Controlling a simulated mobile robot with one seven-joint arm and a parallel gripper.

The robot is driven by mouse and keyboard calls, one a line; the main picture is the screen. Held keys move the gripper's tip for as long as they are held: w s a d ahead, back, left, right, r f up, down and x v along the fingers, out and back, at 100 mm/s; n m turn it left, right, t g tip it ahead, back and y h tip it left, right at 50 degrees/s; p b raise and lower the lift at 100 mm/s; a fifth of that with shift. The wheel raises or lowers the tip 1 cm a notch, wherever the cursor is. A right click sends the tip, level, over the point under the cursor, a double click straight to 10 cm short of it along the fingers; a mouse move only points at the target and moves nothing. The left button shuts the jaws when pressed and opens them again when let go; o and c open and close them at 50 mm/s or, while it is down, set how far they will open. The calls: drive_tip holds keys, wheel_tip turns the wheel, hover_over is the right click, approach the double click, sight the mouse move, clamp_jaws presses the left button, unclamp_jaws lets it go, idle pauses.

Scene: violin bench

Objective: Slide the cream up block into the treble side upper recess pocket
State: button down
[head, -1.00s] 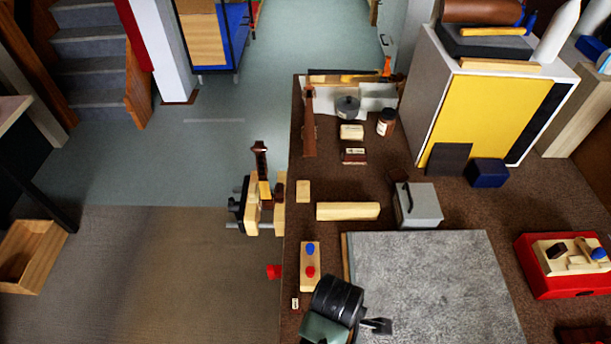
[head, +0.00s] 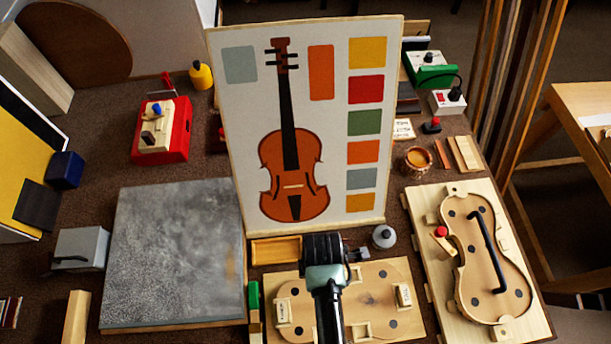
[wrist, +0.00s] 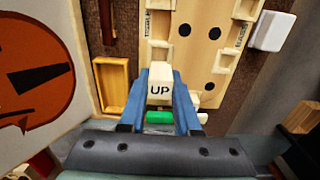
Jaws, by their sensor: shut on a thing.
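In the wrist view, my gripper (wrist: 160,95) is shut on the cream up block (wrist: 160,78), its black "UP" lettering facing the camera. The block sits between the two blue fingers. The pale violin form board (wrist: 188,65), with dark holes and notched edges, lies beyond it. In the head view, the board (head: 385,272) lies at the bottom centre, partly under my arm. Small labelled pieces are at its left (head: 283,312) and right (head: 404,295) ends. My fingers and the block are hidden there.
A violin chart (head: 230,120) stands upright behind the board. A wooden tray (head: 275,250), green block (head: 253,295) and grey pot (head: 383,236) are close by. A grey slab (head: 175,255) lies left. Another violin board (head: 435,270) lies right.

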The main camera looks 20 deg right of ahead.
drive_tip(key=shift+r+p, duration=0.1)
drive_tip(key=shift+p, duration=0.2)
wheel_tip(320, 180, down, 6)
drive_tip(key=b, duration=0.4)
drive_tip(key=shift+a+r, duration=0.1)
drive_tip(key=shift+p, duration=0.4)
idle(1.8)
drive_tip(key=shift+f+b, duration=0.65)
drive_tip(key=shift+f, duration=0.25)
drive_tip(key=c, duration=0.5)
unclamp_jaws()
drive_tip(key=shift+w, duration=0.1)
drive_tip(key=shift+c, duration=0.2)
wheel_tip(320, 180, up, 13)
